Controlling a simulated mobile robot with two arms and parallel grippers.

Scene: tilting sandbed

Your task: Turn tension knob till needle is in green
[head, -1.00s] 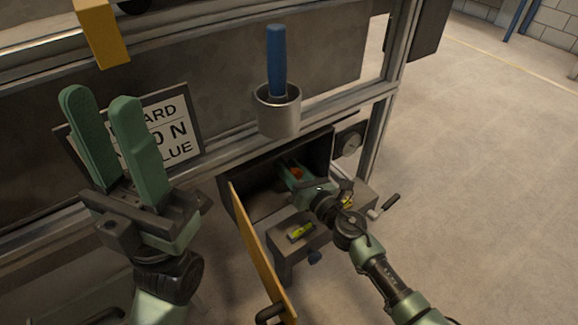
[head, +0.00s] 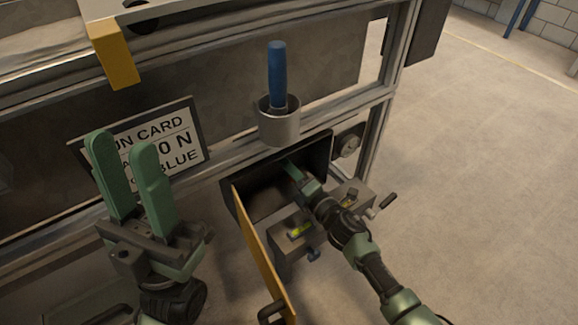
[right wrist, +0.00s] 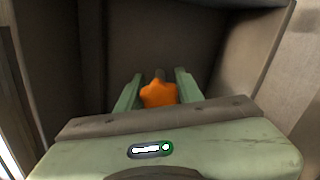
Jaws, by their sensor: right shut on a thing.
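The orange lobed tension knob (right wrist: 159,94) shows in the right wrist view between the fingers of my right gripper (right wrist: 158,80), which is shut on it. In the head view my right gripper (head: 294,172) reaches into the open dark box, and the knob is hidden there. A round dial (head: 347,146) sits on the frame just right of the box, partly covered. Its needle and any green zone are too small to read. My left gripper (head: 122,145) is open and empty, upright in front of the sign at left.
A yellow door (head: 262,253) hangs open left of the box. A grey block (head: 286,246) with vials, a blue knob and a crank (head: 382,205) is below my right arm. A metal cup (head: 278,128) holds a blue-handled tool (head: 277,72). A run card sign (head: 190,125) stands left.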

